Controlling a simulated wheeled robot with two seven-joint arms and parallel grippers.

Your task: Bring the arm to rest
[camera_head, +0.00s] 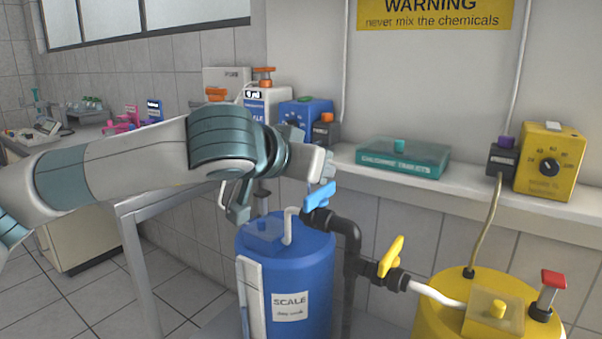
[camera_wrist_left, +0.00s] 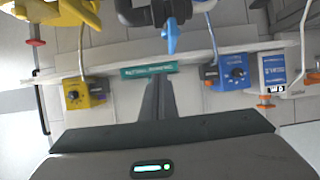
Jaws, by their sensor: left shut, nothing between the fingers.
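My left arm reaches in from the left in the head view, with its forearm raised above the floor. My left gripper (camera_head: 322,166) is over the blue scale tank (camera_head: 290,270), in front of the wall shelf. It is close above the blue valve handle (camera_head: 319,196); I cannot tell the exact gap. In the left wrist view the fingers of the left gripper (camera_wrist_left: 160,90) are together and hold nothing. That view is upside down. My right gripper is in neither view.
The shelf (camera_head: 470,190) carries a teal tablet box (camera_head: 405,158), a yellow dosing box (camera_head: 550,160) and a blue dosing box (camera_head: 307,112). A yellow valve handle (camera_head: 391,256) and a yellow tank (camera_head: 455,300) stand at the lower right. A side bench (camera_head: 65,133) is behind the arm.

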